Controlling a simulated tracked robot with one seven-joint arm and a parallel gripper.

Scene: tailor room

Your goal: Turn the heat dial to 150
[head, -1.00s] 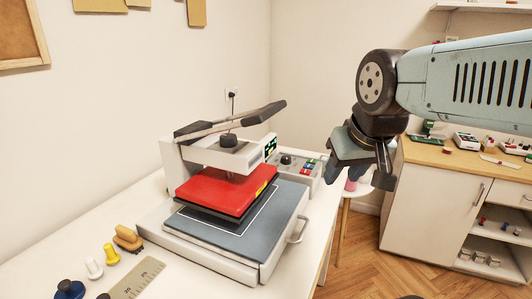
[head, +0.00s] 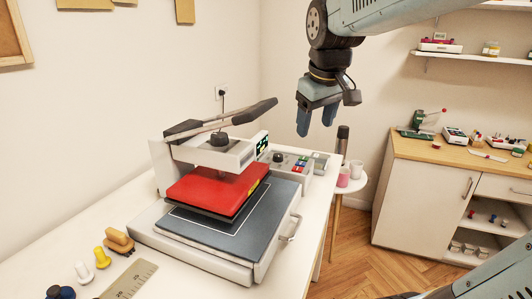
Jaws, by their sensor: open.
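A heat press with a red upper plate (head: 208,192) and a grey lower bed stands on the white table. A control box (head: 277,170) with a dark round dial (head: 278,157) and several coloured buttons sits at its right rear. A small display faces right on the press head. The dial's markings are too small to read. My gripper (head: 316,130) points down, open and empty, above and to the right of the control box, apart from it.
The press handle (head: 222,122) sticks up toward my gripper's left. A ruler (head: 131,279) and several stamps and knobs lie at the table's front left. A small round stool (head: 353,181) with cups stands behind the table's right edge. A wooden-topped cabinet (head: 449,153) is at the right.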

